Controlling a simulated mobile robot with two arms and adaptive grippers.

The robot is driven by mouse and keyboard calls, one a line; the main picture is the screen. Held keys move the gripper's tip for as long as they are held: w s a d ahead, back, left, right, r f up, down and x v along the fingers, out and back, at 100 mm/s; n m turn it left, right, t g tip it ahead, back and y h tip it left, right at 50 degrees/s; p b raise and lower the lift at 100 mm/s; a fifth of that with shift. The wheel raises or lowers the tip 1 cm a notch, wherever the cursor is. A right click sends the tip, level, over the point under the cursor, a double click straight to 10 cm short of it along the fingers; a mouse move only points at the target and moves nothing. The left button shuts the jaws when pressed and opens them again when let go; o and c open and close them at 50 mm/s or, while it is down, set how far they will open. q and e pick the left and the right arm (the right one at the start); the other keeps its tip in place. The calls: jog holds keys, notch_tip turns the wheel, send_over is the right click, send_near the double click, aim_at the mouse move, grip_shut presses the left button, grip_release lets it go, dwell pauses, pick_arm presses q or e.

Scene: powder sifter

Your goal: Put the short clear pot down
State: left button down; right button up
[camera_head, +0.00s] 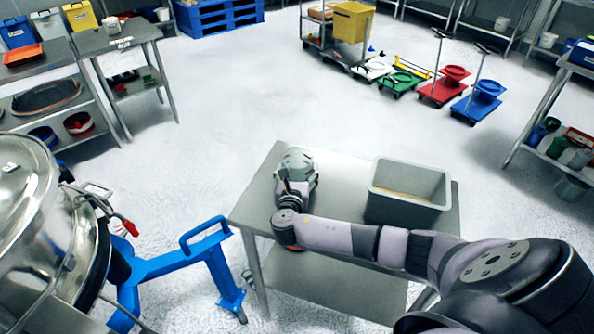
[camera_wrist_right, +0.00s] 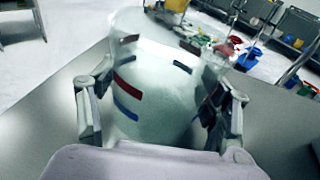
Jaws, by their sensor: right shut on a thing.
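The short clear pot (camera_head: 299,160) is at the far left part of the small steel table (camera_head: 350,167). It shows large in the right wrist view (camera_wrist_right: 155,85), see-through, with red, blue and dark marks on its wall. My right gripper (camera_head: 296,186) is shut on it, with one finger on each side of the pot in the wrist view (camera_wrist_right: 160,108). The pot looks upright, close to the tabletop. I cannot tell whether its base touches the table. My left gripper is not in view.
A grey bin (camera_head: 408,190) with tan contents stands on the same table, right of the pot. A big steel sifter (camera_head: 25,210) and a blue frame (camera_head: 180,265) are at the left. Coloured dollies (camera_head: 445,90) stand on the floor beyond. The floor between is clear.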

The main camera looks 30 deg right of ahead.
jog(key=o, duration=1.3)
jog(key=shift+r, duration=0.1)
jog(key=shift+s+a, duration=0.25)
jog(key=shift+s, duration=0.05)
jog(key=b+v, duration=0.1)
jog(key=v, duration=1)
jog(key=shift+s, duration=0.15)
